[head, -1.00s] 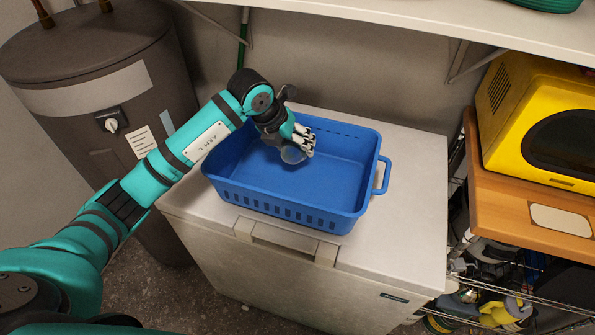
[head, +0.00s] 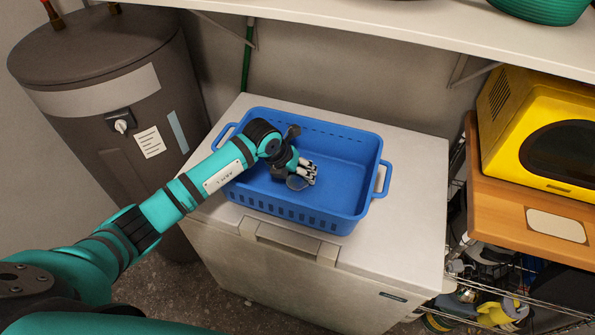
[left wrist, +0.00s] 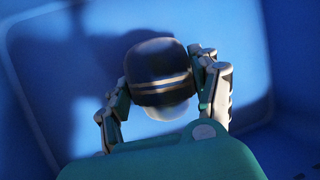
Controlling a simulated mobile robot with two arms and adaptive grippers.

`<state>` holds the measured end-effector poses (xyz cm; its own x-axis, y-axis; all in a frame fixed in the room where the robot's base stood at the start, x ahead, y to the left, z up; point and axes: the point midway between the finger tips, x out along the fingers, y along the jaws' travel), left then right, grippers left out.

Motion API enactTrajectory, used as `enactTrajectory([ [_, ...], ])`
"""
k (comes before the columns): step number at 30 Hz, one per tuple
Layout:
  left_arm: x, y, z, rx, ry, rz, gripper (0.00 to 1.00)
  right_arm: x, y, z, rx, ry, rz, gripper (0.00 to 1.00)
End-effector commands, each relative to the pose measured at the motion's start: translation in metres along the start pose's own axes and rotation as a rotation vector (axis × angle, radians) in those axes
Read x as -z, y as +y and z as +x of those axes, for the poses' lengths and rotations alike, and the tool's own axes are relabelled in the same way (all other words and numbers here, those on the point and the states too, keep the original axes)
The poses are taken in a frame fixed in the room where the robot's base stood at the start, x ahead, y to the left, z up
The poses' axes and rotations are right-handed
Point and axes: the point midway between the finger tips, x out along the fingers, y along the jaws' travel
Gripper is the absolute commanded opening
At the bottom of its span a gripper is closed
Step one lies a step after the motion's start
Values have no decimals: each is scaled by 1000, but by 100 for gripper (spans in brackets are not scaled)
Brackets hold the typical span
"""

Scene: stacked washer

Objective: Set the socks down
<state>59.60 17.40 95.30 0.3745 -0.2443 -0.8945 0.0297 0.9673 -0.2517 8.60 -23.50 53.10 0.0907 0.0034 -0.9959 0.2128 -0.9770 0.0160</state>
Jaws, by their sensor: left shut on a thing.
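The socks (left wrist: 158,72) are a dark rolled bundle with a light stripe and a pale underside, blurred in the left wrist view. My left gripper (left wrist: 163,88) is shut on them, with a finger on each side. In the head view the left gripper (head: 303,174) is inside the blue basket (head: 372,185), and a grey part of the socks (head: 297,183) shows below its fingers. I cannot tell whether the socks touch the basket floor. The basket appears otherwise empty. My right gripper is not in view.
The basket stands on a white chest-like appliance (head: 415,165). A dark water heater (head: 90,95) is to the left. A yellow microwave (head: 530,130) on a wooden shelf (head: 490,190) is to the right. A white shelf (head: 400,20) overhangs the back.

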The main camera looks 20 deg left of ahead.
Motion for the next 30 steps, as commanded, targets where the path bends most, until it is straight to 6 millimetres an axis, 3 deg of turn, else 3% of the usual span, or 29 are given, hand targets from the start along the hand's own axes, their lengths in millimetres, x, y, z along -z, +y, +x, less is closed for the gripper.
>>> enactTrajectory([
  [1, 0, 0, 1, 0, 0, 0, 65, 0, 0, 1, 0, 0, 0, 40],
  [6, 0, 0, 0, 0, 0, 0, 86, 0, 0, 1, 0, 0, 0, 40],
  [17, -1, 0, -4, 0, -1, 1, 86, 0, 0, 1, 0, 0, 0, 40],
  [20, -1, 1, -17, 0, -3, 3, 86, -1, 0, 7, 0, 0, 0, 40],
  [30, -1, 1, -88, -1, -5, 2, 86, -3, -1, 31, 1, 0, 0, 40],
])
